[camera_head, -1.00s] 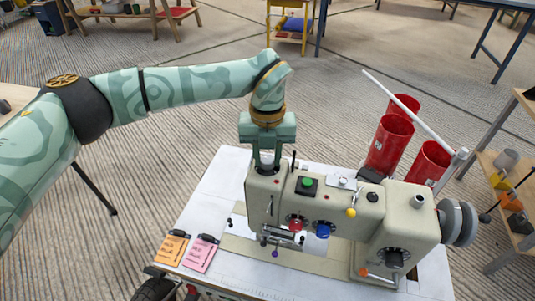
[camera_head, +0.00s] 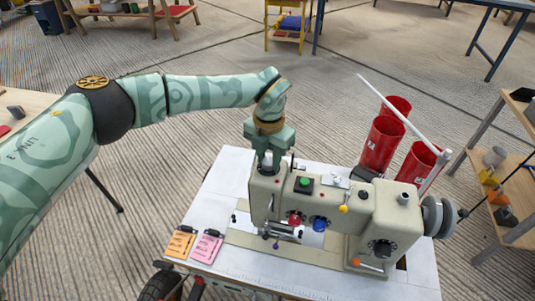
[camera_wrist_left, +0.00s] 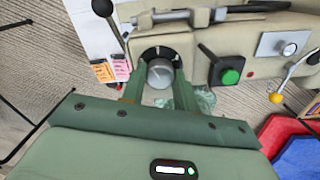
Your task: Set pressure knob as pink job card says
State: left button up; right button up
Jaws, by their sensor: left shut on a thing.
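The cream sewing machine (camera_head: 340,212) stands on a white table. My left gripper (camera_head: 265,163) points down at the top of its left end. In the left wrist view its two green fingers (camera_wrist_left: 161,82) are shut on the grey pressure knob (camera_wrist_left: 160,72), one on each side. A dark dial with pale marks (camera_wrist_left: 150,53) surrounds the knob; its setting is too small to read. The pink job card (camera_head: 206,247) lies on the table's front left, its writing unreadable here; it also shows in the wrist view (camera_wrist_left: 121,69). My right gripper is out of view.
An orange card (camera_head: 180,243) lies left of the pink one. The machine also carries a green button (camera_head: 304,182), a red knob (camera_head: 295,219), a blue knob (camera_head: 320,224) and a yellow-tipped lever (camera_head: 343,209). Red cylinders (camera_head: 382,145) stand behind it.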

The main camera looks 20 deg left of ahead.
pick_arm(q)
jog(key=m+p, duration=0.1)
jog(key=m, duration=0.3)
jog(key=shift+r, duration=0.1)
jog(key=shift+m, duration=0.4)
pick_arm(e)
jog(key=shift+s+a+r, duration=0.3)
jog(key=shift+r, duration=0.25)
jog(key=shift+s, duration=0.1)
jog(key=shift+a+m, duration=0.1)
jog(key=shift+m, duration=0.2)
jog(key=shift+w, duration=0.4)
pick_arm(q)
jog(key=o, duration=1)
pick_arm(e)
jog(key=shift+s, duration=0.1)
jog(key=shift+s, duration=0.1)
